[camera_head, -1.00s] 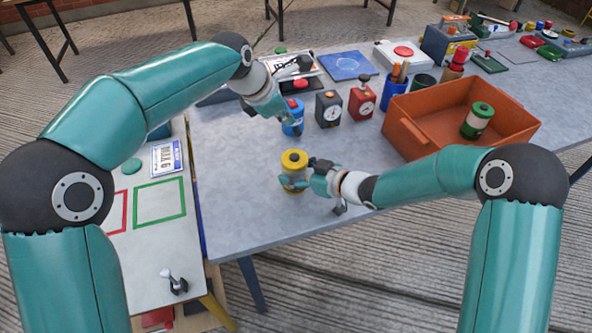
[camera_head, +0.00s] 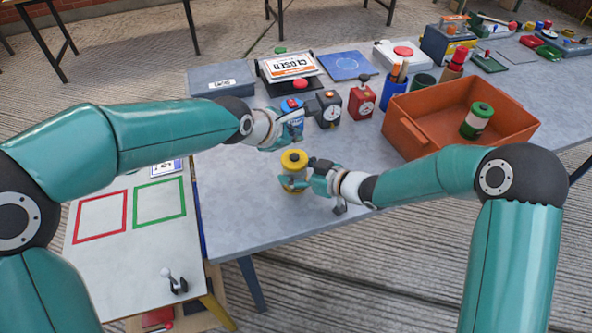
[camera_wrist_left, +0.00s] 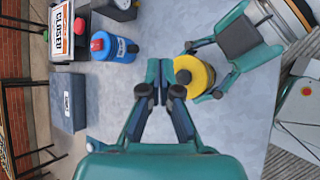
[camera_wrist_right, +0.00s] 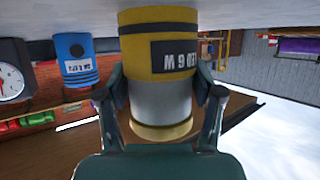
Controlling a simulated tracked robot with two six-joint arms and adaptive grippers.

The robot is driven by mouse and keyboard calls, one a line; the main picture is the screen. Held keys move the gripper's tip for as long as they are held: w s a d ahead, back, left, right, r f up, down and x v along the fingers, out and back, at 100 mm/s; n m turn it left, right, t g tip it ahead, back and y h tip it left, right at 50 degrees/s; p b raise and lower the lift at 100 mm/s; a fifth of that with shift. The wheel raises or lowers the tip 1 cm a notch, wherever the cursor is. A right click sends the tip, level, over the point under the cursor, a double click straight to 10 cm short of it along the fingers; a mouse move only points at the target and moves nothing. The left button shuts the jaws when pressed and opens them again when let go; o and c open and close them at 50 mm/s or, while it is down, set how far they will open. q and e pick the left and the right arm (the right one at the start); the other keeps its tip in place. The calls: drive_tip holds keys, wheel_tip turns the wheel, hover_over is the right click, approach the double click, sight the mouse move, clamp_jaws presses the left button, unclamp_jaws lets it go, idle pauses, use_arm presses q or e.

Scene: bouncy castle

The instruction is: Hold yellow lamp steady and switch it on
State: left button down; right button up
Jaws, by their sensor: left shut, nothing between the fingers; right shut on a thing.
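The yellow lamp (camera_head: 293,182) stands upright on the grey table, with a yellow top and a dark round spot in its middle. My right gripper (camera_head: 307,180) is shut around its body from the right. The right wrist view shows the lamp (camera_wrist_right: 160,65) upside down between both fingers (camera_wrist_right: 160,100), with a dark label on its yellow band. My left gripper (camera_head: 291,143) is shut and empty, just behind the lamp in the head view. In the left wrist view its closed fingertips (camera_wrist_left: 160,90) are just left of the lamp's yellow top (camera_wrist_left: 193,76); contact is unclear.
A blue canister with a red top (camera_wrist_left: 114,47) stands behind my left gripper. Black (camera_head: 327,108) and red (camera_head: 362,101) dial boxes are beside it. An orange bin (camera_head: 430,120) holding a green canister is at right. The table in front of the lamp is clear.

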sight(293, 158)
use_arm(q)
drive_tip(key=shift+f, duration=1.9)
use_arm(e)
drive_tip(key=shift+f, duration=0.1)
use_arm(q)
drive_tip(key=shift+f, duration=0.1)
drive_tip(key=shift+f, duration=0.35)
drive_tip(key=shift+r, duration=0.55)
drive_tip(key=shift+r, duration=0.1)
drive_tip(key=shift+r, duration=2.9)
